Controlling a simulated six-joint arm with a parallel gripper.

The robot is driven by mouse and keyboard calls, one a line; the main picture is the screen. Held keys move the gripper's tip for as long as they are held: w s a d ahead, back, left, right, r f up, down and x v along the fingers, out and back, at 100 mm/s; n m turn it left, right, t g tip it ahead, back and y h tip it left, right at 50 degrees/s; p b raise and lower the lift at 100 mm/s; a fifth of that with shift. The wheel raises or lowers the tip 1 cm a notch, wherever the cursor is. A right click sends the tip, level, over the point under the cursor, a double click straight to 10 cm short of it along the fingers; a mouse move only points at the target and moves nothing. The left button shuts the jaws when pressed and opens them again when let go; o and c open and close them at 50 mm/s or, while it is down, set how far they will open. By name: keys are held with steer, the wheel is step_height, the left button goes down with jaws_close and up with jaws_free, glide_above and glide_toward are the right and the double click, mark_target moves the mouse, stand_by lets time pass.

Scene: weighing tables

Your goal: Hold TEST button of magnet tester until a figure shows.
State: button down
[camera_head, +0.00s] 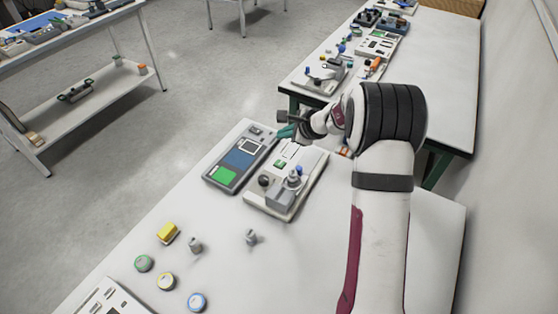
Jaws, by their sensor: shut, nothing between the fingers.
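Two devices stand side by side on the near table; no lettering is readable, so I cannot tell which is the magnet tester or find the word TEST. One is a dark grey flat unit (212,180) with a small light window, a blue panel and a bright green square. Right of it is a pale unit (255,203) with a dark round knob, a small green patch and a grey block with a blue-topped post. My gripper (284,131) is shut and empty near the far ends of both units. Its tips are small here; I cannot tell whether they touch anything. No figure is readable.
Another device (110,300) is cut off at lower left. A second table (440,90) with instruments stands behind my arm.

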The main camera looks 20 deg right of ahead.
mark_target(283, 165)
steer(key=shift+f, duration=4.35)
steer(key=shift+f, duration=0.1)
steer(key=shift+f, duration=0.35)
steer(key=shift+f, duration=0.35)
stand_by(0.5)
stand_by(0.8)
steer(key=shift+r, duration=0.8)
steer(key=shift+r, duration=2.5)
